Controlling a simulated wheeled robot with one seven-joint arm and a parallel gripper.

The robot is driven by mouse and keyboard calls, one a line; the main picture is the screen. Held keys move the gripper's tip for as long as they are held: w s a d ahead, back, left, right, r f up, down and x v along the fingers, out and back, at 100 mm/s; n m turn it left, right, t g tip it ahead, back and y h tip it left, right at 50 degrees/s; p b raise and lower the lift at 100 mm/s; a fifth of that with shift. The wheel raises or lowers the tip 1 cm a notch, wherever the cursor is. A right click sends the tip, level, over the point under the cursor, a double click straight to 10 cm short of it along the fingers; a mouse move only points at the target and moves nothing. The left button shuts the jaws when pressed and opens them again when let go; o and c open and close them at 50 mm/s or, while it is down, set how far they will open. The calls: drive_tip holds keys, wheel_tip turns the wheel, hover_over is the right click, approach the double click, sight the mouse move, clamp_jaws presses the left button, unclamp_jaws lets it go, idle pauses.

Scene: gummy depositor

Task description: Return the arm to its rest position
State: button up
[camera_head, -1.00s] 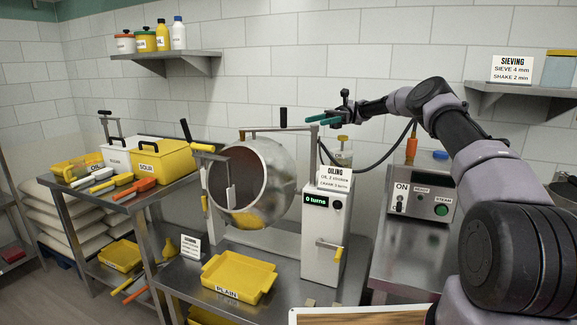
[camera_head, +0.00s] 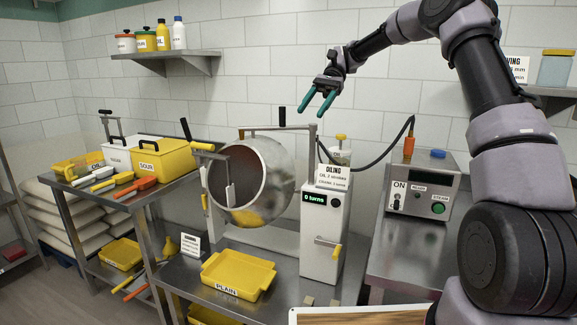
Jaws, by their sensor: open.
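My gripper (camera_head: 320,101) is in the upper middle of the head view, with its two teal fingers apart and nothing between them. It points down and to the left, above the white oiling machine (camera_head: 322,245) and clear of it. My arm rises from the lower right, bends at the top right and reaches left to the gripper. The arm hides part of the right shelf and its sign.
A steel drum (camera_head: 250,182) stands left of the oiling machine, with a yellow PLAIN tray (camera_head: 238,274) in front. A steam control box (camera_head: 422,184) with a hose stands on the right. A wall shelf (camera_head: 165,55) holds several containers. The wall around the gripper is clear.

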drive_tip(key=s+d+r+t+h, duration=0.2)
drive_tip(key=s+d+t, duration=0.6)
drive_tip(key=s, duration=0.5)
drive_tip(key=s+d+r+n+t+h, duration=0.1)
drive_tip(key=s+d+r+t+h, duration=0.1)
drive_tip(key=s+d+t, duration=0.6)
drive_tip(key=s+d, duration=0.2)
drive_tip(key=s, duration=0.3)
drive_tip(key=shift+n+h, duration=0.3)
drive_tip(key=shift+c, duration=0.7)
